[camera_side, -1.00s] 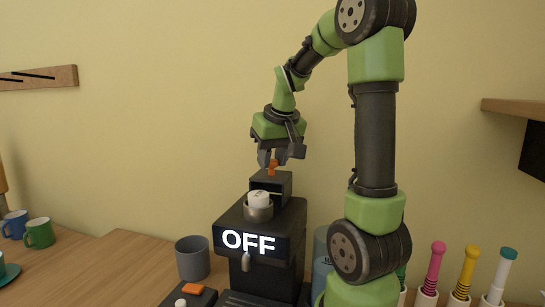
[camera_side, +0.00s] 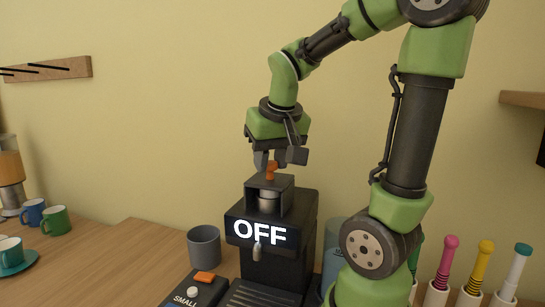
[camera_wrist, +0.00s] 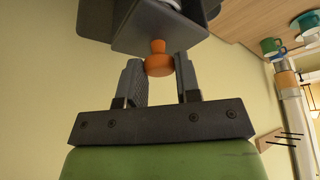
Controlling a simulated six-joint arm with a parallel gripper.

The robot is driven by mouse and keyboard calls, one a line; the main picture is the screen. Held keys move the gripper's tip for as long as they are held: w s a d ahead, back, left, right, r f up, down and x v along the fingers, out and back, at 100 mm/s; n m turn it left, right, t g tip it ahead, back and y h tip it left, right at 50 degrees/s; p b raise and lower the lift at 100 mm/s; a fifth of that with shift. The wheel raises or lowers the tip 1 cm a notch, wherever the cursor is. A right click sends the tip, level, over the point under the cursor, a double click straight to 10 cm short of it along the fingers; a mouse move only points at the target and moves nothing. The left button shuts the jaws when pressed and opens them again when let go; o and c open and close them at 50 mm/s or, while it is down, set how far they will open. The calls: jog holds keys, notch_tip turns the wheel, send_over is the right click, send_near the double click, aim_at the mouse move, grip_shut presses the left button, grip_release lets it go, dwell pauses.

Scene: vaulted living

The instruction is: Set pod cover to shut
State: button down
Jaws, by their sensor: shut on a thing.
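The dark coffee machine (camera_side: 272,248) shows OFF on its front. Its pod cover (camera_side: 284,183), a dark hood with an open front, stands over the pod holder (camera_side: 268,204) on top. The holder shows partly through that opening. My gripper (camera_side: 277,160) is above the cover, shut on its orange knob (camera_side: 271,172). In the wrist view the knob (camera_wrist: 158,62) lies between the two fingers, and the underside of the hood's far parts is only partly seen.
A grey cup (camera_side: 204,247) stands left of the machine, behind a control box (camera_side: 190,292) with an orange button. Blue and green mugs (camera_side: 55,220) are at far left. Coloured-topped sticks (camera_side: 450,265) stand in white holders at right. A wall shelf (camera_side: 525,99) is at right.

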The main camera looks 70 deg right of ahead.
jog(key=c, duration=0.8)
grip_release()
jog(key=shift+a, duration=0.15)
jog(key=v, duration=1)
jog(key=a+f+n+t+y, duration=0.1)
jog(key=a+f, duration=0.1)
jog(key=a, duration=0.2)
jog(key=s+a+f+n+t+y, duration=0.1)
jog(key=a+f+n+y, duration=0.1)
jog(key=a+f, duration=0.1)
jog(key=a+f+n+t+y, duration=0.2)
jog(key=a, duration=0.3)
jog(key=shift+s+a+f, duration=0.1)
jog(key=shift+s+f, duration=0.2)
